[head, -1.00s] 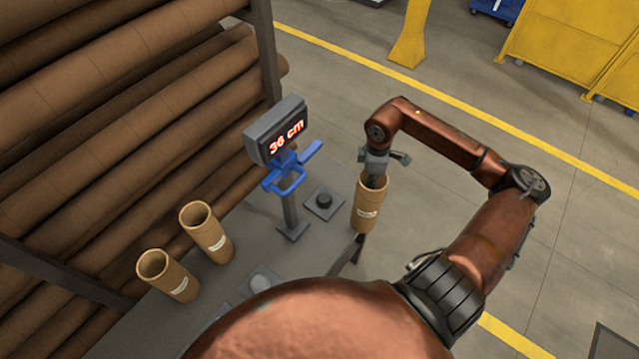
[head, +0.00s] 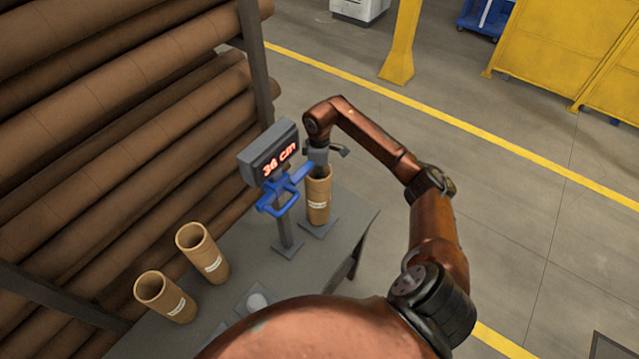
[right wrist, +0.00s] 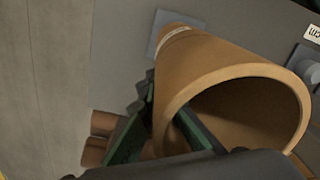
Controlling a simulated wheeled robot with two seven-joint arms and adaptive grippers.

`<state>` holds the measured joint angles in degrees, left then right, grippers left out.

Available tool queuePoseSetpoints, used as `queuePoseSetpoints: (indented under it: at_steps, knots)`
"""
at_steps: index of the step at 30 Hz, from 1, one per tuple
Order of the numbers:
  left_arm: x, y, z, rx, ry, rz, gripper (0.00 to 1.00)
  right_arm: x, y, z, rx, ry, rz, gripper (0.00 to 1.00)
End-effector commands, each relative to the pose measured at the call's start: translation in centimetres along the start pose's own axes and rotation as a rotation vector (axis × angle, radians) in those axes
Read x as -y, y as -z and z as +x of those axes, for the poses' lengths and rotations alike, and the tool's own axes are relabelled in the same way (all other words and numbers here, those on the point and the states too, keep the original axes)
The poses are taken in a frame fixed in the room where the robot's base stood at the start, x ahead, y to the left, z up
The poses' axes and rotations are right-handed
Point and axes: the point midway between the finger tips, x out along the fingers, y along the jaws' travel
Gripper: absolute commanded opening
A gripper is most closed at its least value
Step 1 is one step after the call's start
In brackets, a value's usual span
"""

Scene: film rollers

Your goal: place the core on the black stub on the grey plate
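My right gripper (head: 319,165) is at the core's upper rim. In the right wrist view the core (right wrist: 215,75) has one green-padded finger inside its mouth and one outside, shut on its wall. The plate (right wrist: 160,22) shows beyond the core's far end. My left gripper is not in view.
A grey display (head: 270,155) with red digits and a blue bracket (head: 280,195) stands close left of the core. Two more cores (head: 202,252) (head: 165,297) stand on the grey table (head: 240,270) to the left. Stacked brown rolls (head: 120,130) fill the rack behind.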

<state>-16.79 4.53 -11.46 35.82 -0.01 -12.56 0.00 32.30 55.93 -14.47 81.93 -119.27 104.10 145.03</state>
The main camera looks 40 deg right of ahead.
Motion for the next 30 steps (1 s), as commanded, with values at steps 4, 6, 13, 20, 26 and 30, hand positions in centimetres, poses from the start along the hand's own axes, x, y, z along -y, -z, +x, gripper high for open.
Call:
queuePoseSetpoints:
  at_steps: [4,6,13,20,26,30]
  knots:
    - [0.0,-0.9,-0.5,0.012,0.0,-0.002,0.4,0.1,0.0,1.6,0.002,0.005,0.001,0.0]
    - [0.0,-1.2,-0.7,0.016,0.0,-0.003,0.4,0.1,0.0,2.5,0.0,0.004,0.0,0.0]
    - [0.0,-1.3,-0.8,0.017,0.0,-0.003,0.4,0.0,0.0,3.4,0.0,0.0,0.0,0.0]
    - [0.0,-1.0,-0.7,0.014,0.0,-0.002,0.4,0.0,-0.1,3.7,0.001,0.001,0.0,0.04]
    - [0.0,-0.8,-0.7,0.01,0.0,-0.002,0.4,0.0,-0.1,3.7,0.001,0.001,0.0,0.18]
    - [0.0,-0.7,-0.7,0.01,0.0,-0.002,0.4,0.0,-0.1,3.7,0.001,0.001,0.0,0.22]
